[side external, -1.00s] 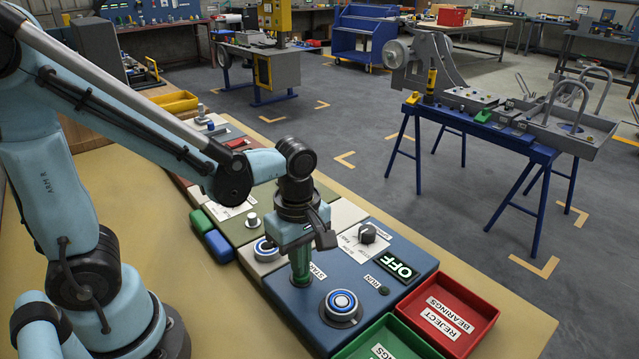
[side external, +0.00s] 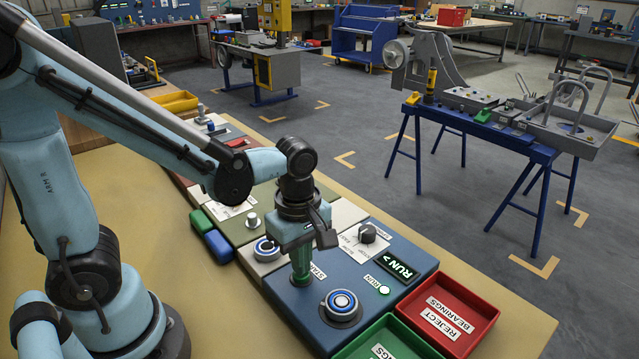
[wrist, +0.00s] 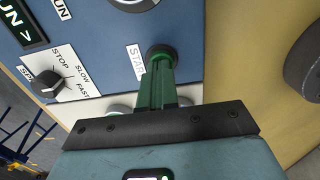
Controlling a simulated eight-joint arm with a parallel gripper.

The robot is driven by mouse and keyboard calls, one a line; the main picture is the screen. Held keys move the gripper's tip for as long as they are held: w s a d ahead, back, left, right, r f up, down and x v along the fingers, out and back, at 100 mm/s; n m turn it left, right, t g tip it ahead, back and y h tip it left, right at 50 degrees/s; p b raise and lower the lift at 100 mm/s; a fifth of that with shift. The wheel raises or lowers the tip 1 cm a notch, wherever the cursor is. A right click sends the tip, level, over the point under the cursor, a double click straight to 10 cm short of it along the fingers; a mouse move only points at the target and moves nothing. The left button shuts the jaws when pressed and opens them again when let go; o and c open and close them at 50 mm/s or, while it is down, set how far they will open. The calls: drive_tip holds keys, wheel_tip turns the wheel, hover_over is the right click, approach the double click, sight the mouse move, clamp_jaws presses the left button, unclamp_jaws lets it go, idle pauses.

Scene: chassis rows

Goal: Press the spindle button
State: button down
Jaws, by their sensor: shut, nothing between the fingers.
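My gripper (side external: 302,278) is shut and empty, pointing straight down over the blue control panel (side external: 385,232). In the wrist view its green fingers (wrist: 158,72) reach a dark round button (wrist: 162,54) beside a partly covered START label (wrist: 134,61). The fingertips appear to touch the button and hide most of it. The panel display (side external: 398,264) reads RUN in green, and the small RUN lamp (side external: 384,290) glows. A black selector knob (side external: 367,233) marked STOP, SLOW and FAST, with a partly readable SPIN label, sits on a white plate.
A blue-ringed round button (side external: 341,304) sits near the panel's front corner. A red tray (side external: 483,312) labelled REJECT BEARINGS and a green tray (side external: 366,343) stand beside the panel. Another blue-ringed control (side external: 266,249) lies to the left. Bare tan tabletop (side external: 185,265) lies nearer my base.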

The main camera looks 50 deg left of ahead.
wheel_tip(320, 180, up, 12)
idle(0.6)
drive_tip(key=shift+r, duration=0.1)
drive_tip(key=a+f+m+t, duration=0.1)
drive_tip(key=m+t, duration=0.1)
drive_tip(key=m, duration=0.4)
drive_tip(key=a+f+m+t, duration=0.1)
drive_tip(key=a+m+t, duration=0.1)
drive_tip(key=m, duration=0.4)
drive_tip(key=a+f+m+t, duration=0.1)
drive_tip(key=m+t, duration=0.2)
drive_tip(key=m, duration=0.3)
drive_tip(key=shift+w+a+f, duration=0.25)
drive_tip(key=shift+w+a, duration=0.05)
drive_tip(key=shift+w, duration=0.1)
